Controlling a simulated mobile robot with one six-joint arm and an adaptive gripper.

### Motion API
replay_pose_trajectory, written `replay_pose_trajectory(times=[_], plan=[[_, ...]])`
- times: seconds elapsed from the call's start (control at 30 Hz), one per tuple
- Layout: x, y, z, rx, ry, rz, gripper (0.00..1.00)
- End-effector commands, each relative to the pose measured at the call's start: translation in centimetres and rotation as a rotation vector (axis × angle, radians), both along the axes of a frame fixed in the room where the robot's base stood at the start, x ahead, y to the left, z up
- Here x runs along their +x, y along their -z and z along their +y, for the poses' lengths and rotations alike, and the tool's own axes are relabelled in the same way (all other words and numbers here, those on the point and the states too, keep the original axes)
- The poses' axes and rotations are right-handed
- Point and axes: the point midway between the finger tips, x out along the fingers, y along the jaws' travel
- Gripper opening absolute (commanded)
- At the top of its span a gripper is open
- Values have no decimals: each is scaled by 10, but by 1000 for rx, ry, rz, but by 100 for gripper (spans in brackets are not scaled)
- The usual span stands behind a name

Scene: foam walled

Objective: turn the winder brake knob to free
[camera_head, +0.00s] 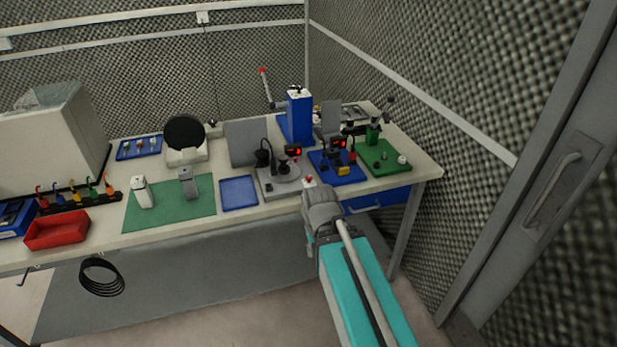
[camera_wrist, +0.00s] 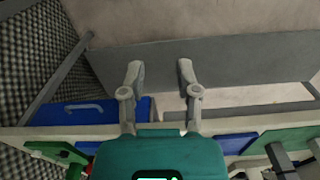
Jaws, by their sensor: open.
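I cannot tell which part is the winder brake knob. Candidates in the head view are the grey-based device (camera_head: 281,181) with dark upright parts, and the green-based device (camera_head: 385,156) with a pale round knob (camera_head: 402,160) at the right end of the bench. My gripper (camera_head: 310,245) hangs by the bench's front edge, short of both devices. In the wrist view my gripper (camera_wrist: 159,72) is open, its two grey fingers apart with nothing between them. My wrist hides part of the bench edge.
The bench (camera_head: 105,246) carries a blue-based device (camera_head: 337,168), a tall blue column (camera_head: 300,118), a blue tray (camera_head: 239,192), a green mat (camera_head: 170,215) and a red bin (camera_head: 57,230). A blue drawer (camera_head: 378,199) is under its right end. A mesh wall stands close on the right.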

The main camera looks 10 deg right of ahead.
Motion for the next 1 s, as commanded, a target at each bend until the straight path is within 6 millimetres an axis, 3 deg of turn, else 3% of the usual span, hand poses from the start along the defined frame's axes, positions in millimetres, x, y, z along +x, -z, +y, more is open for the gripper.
replay_pose_trajectory(times=[0.03,0.1,0.23,0.37,1.0], plan=[[1,0,0,0,2,0,57],[5,-2,0,0,12,0,70],[22,-9,-2,0,64,0,71],[54,-21,-6,0,171,0,71],[288,-101,-46,0,1044,-1,71]])
